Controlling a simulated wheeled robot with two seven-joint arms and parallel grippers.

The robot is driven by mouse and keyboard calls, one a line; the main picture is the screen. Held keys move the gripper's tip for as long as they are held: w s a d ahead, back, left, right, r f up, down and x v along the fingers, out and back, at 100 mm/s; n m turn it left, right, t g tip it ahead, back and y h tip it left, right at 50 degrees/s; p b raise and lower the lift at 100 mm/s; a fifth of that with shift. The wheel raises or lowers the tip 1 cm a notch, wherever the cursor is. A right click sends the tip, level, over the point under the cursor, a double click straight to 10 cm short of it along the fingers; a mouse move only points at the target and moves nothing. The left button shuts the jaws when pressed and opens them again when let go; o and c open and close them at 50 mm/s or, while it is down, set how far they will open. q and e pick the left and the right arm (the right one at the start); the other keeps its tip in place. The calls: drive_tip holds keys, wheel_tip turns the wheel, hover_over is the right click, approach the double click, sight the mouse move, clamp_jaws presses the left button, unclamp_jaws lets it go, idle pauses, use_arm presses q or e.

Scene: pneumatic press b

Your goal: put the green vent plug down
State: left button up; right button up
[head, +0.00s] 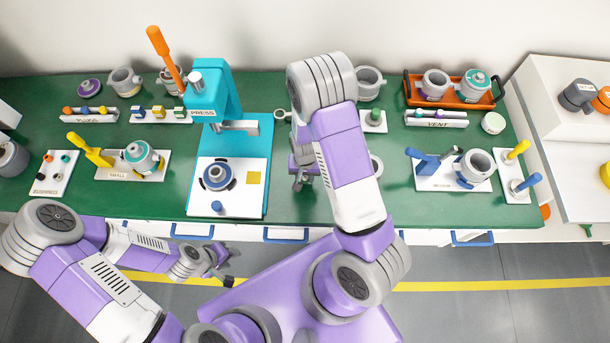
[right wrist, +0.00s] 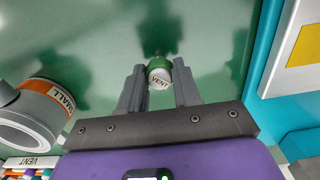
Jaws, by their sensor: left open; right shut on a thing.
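The green vent plug (right wrist: 160,66), with a white end lettered VENT, sits between the fingertips of my right gripper (right wrist: 158,82) in the right wrist view. The gripper is shut on it. Green table top (right wrist: 105,45) lies beyond the plug, with a dark shadow or reflection on it; I cannot tell how high the plug is. In the head view my right gripper (head: 301,180) is just right of the press, mostly hidden by my arm, and the plug cannot be made out. My left gripper (head: 218,267) is open and empty in front of the table edge.
The teal press (head: 215,90) and its base (head: 262,150) stand left of my right gripper. In the right wrist view a grey pot marked SMALL (right wrist: 35,112) is at left, with a VENT rack (right wrist: 30,162) below. A VENT rack (head: 436,121) is at back right.

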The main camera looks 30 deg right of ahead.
drive_tip(key=shift+f, duration=0.2)
drive_tip(key=o, duration=0.8)
drive_tip(key=shift+r, duration=0.1)
drive_tip(key=shift+r, duration=0.1)
drive_tip(key=shift+r, duration=0.25)
wheel_tip(320, 180, up, 12)
drive_tip(key=shift+f+p, duration=0.15)
drive_tip(key=shift+p, duration=1.1)
